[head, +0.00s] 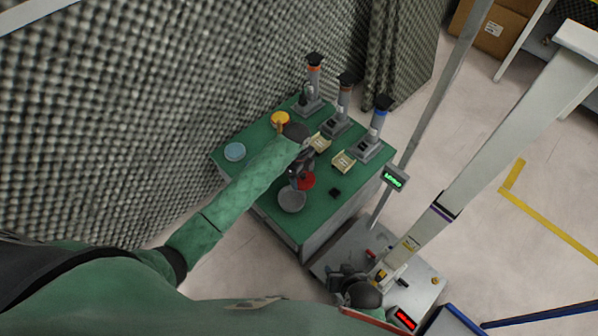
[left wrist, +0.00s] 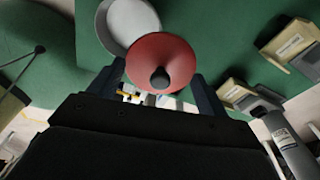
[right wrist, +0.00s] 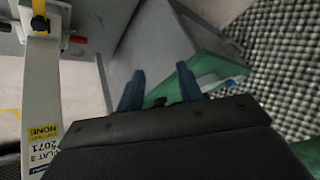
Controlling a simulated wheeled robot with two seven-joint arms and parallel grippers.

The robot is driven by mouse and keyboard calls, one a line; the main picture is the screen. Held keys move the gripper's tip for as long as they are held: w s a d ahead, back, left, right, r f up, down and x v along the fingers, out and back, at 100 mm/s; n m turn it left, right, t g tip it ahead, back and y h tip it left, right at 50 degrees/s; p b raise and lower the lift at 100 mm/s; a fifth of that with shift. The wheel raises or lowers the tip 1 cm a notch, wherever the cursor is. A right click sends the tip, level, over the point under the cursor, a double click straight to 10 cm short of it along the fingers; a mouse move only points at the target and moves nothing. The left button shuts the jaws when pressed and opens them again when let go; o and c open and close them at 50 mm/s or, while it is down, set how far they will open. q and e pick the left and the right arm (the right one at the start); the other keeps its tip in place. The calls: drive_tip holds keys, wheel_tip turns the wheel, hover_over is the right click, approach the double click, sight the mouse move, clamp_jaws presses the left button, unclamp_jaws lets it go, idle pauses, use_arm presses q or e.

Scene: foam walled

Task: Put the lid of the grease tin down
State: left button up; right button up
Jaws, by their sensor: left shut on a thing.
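The red lid (head: 307,181) with a dark knob is at my left gripper (head: 298,182), over the green bench top. In the left wrist view the lid (left wrist: 150,55) shows between the fingers of the left gripper (left wrist: 158,88), which is shut on it. A grey round tin or dish (head: 291,200) is on the bench beside the lid, and the lid partly overlaps it in the left wrist view (left wrist: 120,20). I cannot tell the gap between lid and bench. My right gripper (right wrist: 158,88) is open and empty, low near the grey cart.
A foam wall is behind. A grey cart (head: 335,250) and a post stand to the right.

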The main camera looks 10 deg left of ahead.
use_arm(q)
drive_tip(key=w+a+f, duration=0.1)
drive_tip(key=w, duration=0.1)
drive_tip(key=w+a+f, duration=0.1)
drive_tip(key=w+f, duration=0.1)
drive_tip(key=w, duration=0.1)
drive_tip(key=w+a+f, duration=0.1)
drive_tip(key=w+f, duration=0.1)
drive_tip(key=shift+w+a, duration=0.1)
drive_tip(key=shift+w, duration=0.25)
wheel_tip(320, 180, down, 3)
drive_tip(key=shift+f, duration=0.5)
use_arm(e)
wheel_tip(320, 180, down, 2)
use_arm(q)
drive_tip(key=shift+f, duration=0.1)
